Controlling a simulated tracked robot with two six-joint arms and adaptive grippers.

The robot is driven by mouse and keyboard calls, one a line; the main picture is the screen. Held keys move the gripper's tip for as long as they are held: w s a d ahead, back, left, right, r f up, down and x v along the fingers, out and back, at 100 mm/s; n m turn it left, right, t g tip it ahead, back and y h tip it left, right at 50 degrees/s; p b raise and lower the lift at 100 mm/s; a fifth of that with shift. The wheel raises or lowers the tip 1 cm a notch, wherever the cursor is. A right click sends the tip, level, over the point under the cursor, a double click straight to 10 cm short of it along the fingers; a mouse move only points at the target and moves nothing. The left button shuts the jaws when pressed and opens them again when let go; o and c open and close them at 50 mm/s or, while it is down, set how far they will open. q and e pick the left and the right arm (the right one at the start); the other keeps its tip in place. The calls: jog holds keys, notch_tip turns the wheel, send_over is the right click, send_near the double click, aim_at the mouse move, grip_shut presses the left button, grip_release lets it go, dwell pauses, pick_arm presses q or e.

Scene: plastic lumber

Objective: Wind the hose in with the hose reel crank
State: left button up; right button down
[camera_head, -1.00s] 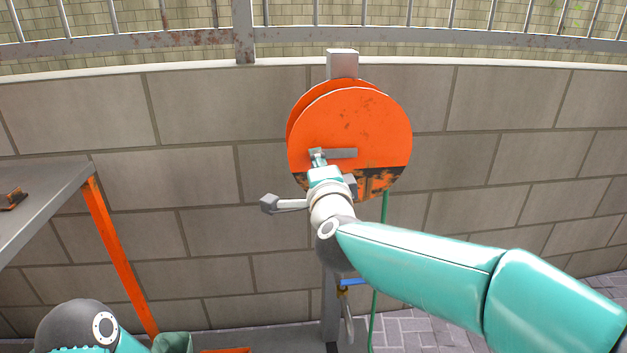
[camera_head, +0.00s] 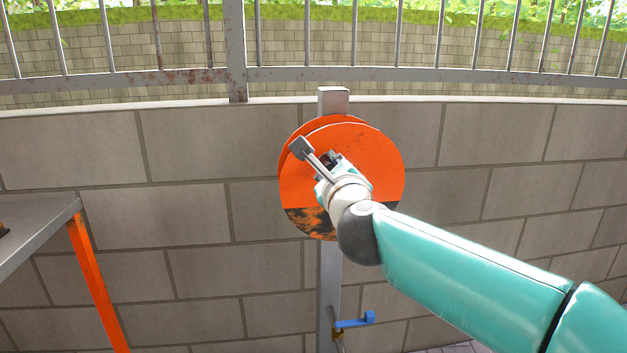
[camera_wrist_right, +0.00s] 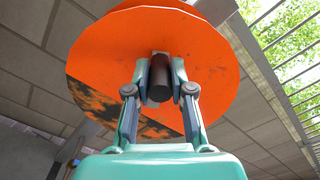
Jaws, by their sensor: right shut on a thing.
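The hose reel (camera_head: 375,150) is an orange disc pair with a worn dark lower part, mounted on a grey post in front of the block wall. My right gripper (camera_head: 331,162) is at the face of the reel, left of its middle. In the right wrist view, its two fingers (camera_wrist_right: 159,88) close on the sides of the dark round crank handle (camera_wrist_right: 158,77), which points toward the camera. My wrist and arm hide most of the crank in the head view. The hose cannot be made out now. My left gripper is out of view.
The grey post (camera_head: 329,275) carries a tap with a blue lever (camera_head: 356,321) below the reel. A grey table (camera_head: 38,228) with an orange leg stands at the left. A metal railing (camera_head: 400,75) runs above the wall.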

jog(key=shift+w+d+m+b, duration=0.1)
jog(key=shift+d+m+b, duration=0.15)
jog(key=shift+d+m, duration=0.5)
jog(key=shift+w+d+m+b, duration=0.15)
jog(key=shift+d+m, duration=0.25)
jog(key=shift+m, duration=0.55)
jog(key=c, duration=1)
grip_release()
jog(key=shift+r, duration=0.15)
jog(key=shift+s+r, duration=0.1)
jog(key=shift+s, duration=0.15)
